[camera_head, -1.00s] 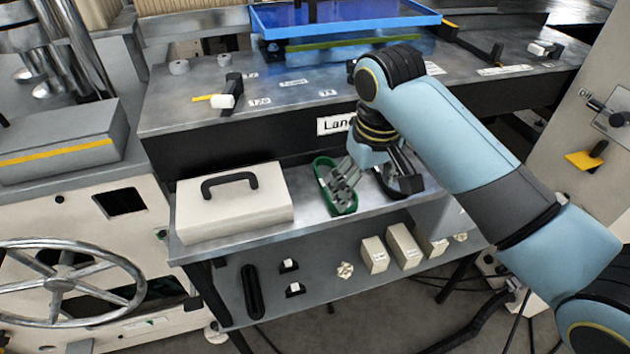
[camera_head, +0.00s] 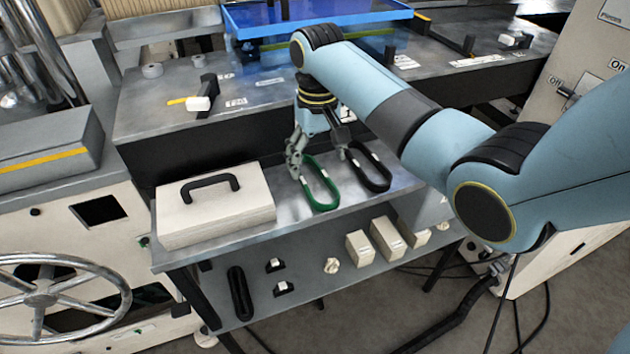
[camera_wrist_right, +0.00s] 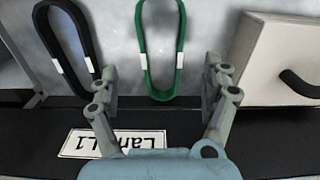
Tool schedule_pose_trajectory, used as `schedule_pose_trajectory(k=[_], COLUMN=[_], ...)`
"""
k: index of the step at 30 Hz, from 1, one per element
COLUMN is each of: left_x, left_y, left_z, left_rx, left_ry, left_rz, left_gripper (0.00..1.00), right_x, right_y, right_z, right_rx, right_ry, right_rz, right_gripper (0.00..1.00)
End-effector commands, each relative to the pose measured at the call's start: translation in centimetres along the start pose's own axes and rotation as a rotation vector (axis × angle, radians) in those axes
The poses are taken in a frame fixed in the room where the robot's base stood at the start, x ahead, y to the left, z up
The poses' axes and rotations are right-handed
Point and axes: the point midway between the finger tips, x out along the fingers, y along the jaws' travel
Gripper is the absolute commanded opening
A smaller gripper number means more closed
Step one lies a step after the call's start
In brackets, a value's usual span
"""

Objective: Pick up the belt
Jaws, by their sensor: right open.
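A green belt (camera_head: 324,207) lies as a long loop with white patches on the grey upper shelf. It also shows upright in the middle of the right wrist view (camera_wrist_right: 161,96). A black belt (camera_head: 378,187) of similar shape lies to its right, and shows at the left in the right wrist view (camera_wrist_right: 51,48). My right gripper (camera_head: 316,160) is open and empty at the far end of the green belt. In the right wrist view its fingertips (camera_wrist_right: 160,72) stand apart on both sides of the green loop, not touching it. My left gripper is not in view.
A beige box (camera_head: 215,215) with a black handle stands left of the green belt. A dark ledge with a label (camera_wrist_right: 115,143) is behind the belts. The lower shelf holds another black loop (camera_head: 236,290) and small beige boxes (camera_head: 386,238). A handwheel (camera_head: 45,298) is at left.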

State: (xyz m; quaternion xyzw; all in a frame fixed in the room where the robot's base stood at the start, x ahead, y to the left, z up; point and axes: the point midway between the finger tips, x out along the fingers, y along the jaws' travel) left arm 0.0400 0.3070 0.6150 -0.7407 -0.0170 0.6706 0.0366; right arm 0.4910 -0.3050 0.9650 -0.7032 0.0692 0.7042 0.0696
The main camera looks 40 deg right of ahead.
Motion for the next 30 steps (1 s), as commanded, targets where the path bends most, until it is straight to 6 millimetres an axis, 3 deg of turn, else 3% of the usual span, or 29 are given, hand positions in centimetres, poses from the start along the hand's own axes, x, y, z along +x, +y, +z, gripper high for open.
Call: schedule_pose_trajectory(k=[11, 20, 30], left_x=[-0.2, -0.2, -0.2], left_y=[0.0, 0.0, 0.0], left_z=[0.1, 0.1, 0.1], left_rx=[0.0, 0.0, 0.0], left_ry=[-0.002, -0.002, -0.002], left_rz=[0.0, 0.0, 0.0], left_gripper=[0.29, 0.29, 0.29], right_x=[4.9, 5.3, 5.3], right_y=[-0.2, -0.2, -0.2], right_z=[-0.5, -0.5, -0.5], right_rx=[-0.001, -0.001, -0.001], right_ry=[-0.001, 0.001, 0.001], right_rz=[0.0, 0.0, 0.0], right_gripper=[0.82, 0.8, 0.36])
